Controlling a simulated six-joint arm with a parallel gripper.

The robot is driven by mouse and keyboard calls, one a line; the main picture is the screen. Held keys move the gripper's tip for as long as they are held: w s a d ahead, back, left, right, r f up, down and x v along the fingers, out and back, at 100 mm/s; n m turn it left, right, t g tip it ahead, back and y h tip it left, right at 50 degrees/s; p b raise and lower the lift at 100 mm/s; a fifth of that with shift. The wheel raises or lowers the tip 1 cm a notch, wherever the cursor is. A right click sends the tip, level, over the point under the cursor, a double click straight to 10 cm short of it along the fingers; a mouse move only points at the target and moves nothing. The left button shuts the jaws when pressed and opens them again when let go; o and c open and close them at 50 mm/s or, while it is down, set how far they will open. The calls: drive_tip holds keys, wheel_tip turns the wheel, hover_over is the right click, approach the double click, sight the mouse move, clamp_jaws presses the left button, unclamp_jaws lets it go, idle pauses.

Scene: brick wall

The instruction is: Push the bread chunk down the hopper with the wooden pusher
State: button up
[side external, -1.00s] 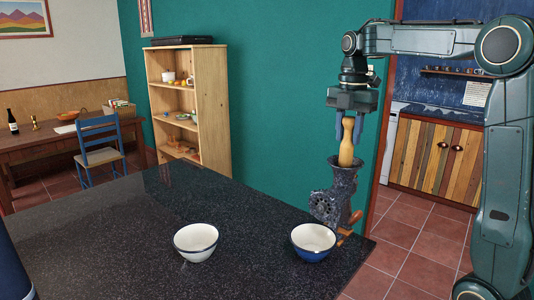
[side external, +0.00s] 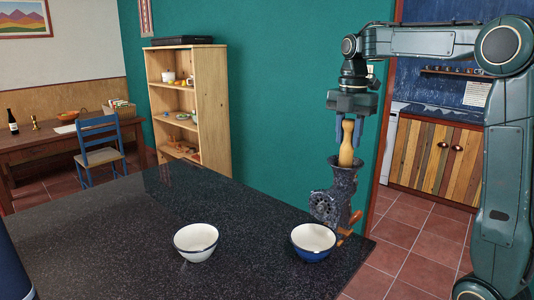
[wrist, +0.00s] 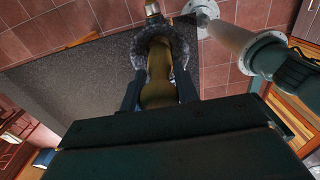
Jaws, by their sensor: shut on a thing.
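The wooden pusher (side external: 346,150) stands upright with its lower end inside the hopper (side external: 345,175) of the dark speckled grinder at the table's right edge. My gripper (side external: 348,135) is above the hopper, pointing down, shut on the pusher's upper part. In the wrist view the pusher (wrist: 160,62) runs from between the fingers of my gripper (wrist: 158,88) into the hopper mouth (wrist: 140,45). The bread chunk is not visible in either view.
A blue-and-white bowl (side external: 313,249) sits in front of the grinder, and a white bowl (side external: 195,248) stands to its left. The grinder's crank handle (side external: 353,219) sticks out at the right. The black speckled table (side external: 130,235) is otherwise largely clear.

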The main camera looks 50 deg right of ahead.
drive_tip(key=shift+f, duration=1.45)
idle(6.5)
